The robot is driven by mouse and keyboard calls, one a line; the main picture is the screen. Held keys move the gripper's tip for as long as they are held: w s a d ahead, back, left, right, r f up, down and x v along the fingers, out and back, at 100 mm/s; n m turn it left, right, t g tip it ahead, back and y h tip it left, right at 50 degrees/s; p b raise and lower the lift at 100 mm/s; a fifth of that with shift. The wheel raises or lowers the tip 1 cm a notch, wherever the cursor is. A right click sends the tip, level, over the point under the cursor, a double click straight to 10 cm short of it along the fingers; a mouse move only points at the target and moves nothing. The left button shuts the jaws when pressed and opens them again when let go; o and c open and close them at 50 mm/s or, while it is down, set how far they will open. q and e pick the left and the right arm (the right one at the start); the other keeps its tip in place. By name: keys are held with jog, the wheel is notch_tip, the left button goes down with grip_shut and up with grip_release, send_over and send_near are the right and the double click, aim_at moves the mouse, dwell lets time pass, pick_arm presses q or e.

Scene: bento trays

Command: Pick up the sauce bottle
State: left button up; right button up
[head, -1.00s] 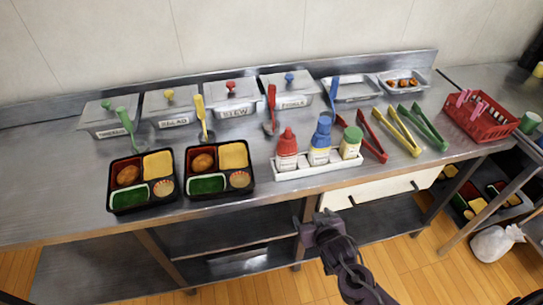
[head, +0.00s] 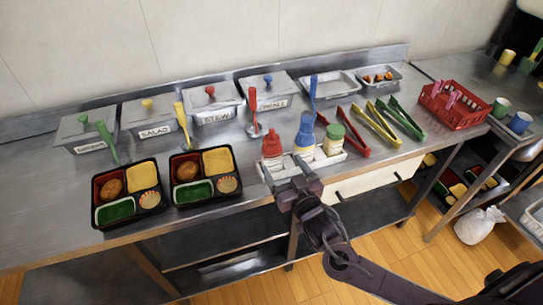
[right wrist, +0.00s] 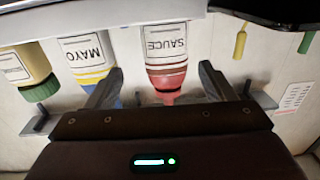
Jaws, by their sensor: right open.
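The sauce bottle (head: 272,148), red-topped with a white label, stands upright at the left end of a white rack (head: 318,167). In the right wrist view the sauce bottle (right wrist: 167,55) appears upside down, its label reading SAUCE. My right gripper (head: 296,185) is open in front of the rack, apart from the bottle. In the wrist view its two fingers (right wrist: 158,88) lie to either side of the bottle's red part, with nothing gripped. The blue-topped mayo bottle (head: 304,136) stands beside it; the left finger overlaps it in the wrist view (right wrist: 88,50). My left gripper is out of view.
A green-topped bottle (head: 333,140) fills the rack's right end. Two black bento trays (head: 128,219) (head: 206,200) stand to the left. Tongs (head: 348,130) lie right of the rack. Lidded bins (head: 215,100) line the back. The counter's front edge runs close to the rack.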

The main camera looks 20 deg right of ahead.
aim_at(275, 160)
jog(key=w, duration=0.2)
jog(key=w+a+p, duration=0.1)
jog(key=w, duration=0.2)
jog(key=shift+w+a, duration=0.2)
jog(key=shift+w, duration=0.05)
jog(key=shift+w+f, duration=0.1)
jog(key=shift+w, duration=0.3)
jog(key=c, duration=0.8)
